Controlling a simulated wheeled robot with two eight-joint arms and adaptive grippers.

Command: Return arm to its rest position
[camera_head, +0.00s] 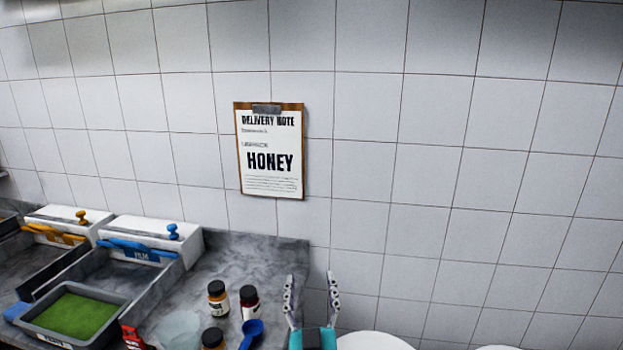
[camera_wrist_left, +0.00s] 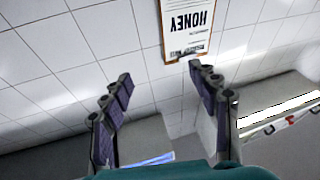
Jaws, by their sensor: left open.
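My left gripper (camera_head: 311,300) is at the bottom middle of the head view, its two fingers pointing up and spread apart with nothing between them. In the left wrist view the same gripper (camera_wrist_left: 160,85) shows open and empty, facing the tiled wall. It is apart from the bottles and the counter's right end in the head view. My right gripper is not seen in either view.
A clipboard reading "HONEY" (camera_head: 270,175) hangs on the wall. The grey counter (camera_head: 225,255) holds small bottles (camera_head: 218,298), a blue scoop (camera_head: 251,332), a clear bowl (camera_head: 179,329) and a tray of green stuff (camera_head: 118,320). White round shapes (camera_head: 374,341) show at bottom right.

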